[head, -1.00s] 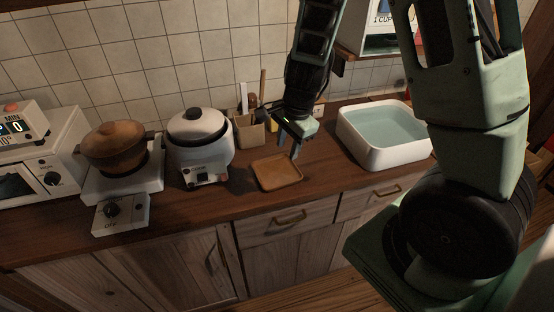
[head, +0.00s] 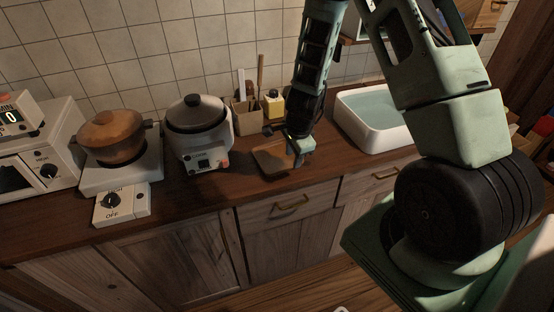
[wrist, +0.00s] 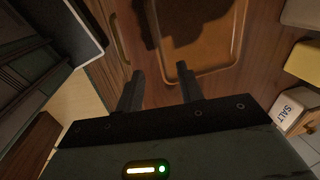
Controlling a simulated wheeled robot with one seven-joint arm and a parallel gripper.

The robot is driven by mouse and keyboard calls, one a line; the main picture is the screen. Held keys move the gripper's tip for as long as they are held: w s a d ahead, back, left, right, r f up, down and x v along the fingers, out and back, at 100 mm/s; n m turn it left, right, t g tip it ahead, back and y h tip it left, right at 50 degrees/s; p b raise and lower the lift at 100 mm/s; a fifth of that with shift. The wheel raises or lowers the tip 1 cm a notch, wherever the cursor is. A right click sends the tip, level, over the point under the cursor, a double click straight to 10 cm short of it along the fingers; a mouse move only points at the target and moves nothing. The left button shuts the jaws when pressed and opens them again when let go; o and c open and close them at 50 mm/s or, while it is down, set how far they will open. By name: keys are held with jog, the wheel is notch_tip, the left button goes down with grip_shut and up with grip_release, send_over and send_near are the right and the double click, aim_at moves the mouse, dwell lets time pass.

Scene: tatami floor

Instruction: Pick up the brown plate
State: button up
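The brown plate (head: 268,158) is square with rounded corners and a raised rim. It lies flat on the wooden counter, between the white rice cooker and the sink. My gripper (head: 297,162) is at the plate's right side in the head view and hides part of it. In the wrist view the plate (wrist: 205,45) fills the upper middle. My gripper (wrist: 160,70) is open and empty there, with one finger overlapping the plate's near rim and the other just outside it. I cannot tell whether the fingers touch the plate.
A white rice cooker (head: 198,135) stands left of the plate, with a brown pot (head: 112,140) on a burner further left. A white sink basin (head: 372,132) is to the right.

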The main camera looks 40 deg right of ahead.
aim_at(290, 168)
jog(key=shift+w+d+f+p, duration=0.1)
jog(key=shift+w+f+p, duration=0.15)
jog(key=shift+f, duration=0.95)
jog(key=shift+w+f+p, duration=0.15)
jog(key=shift+w+f, duration=0.2)
jog(key=shift+f, duration=0.8)
grip_shut()
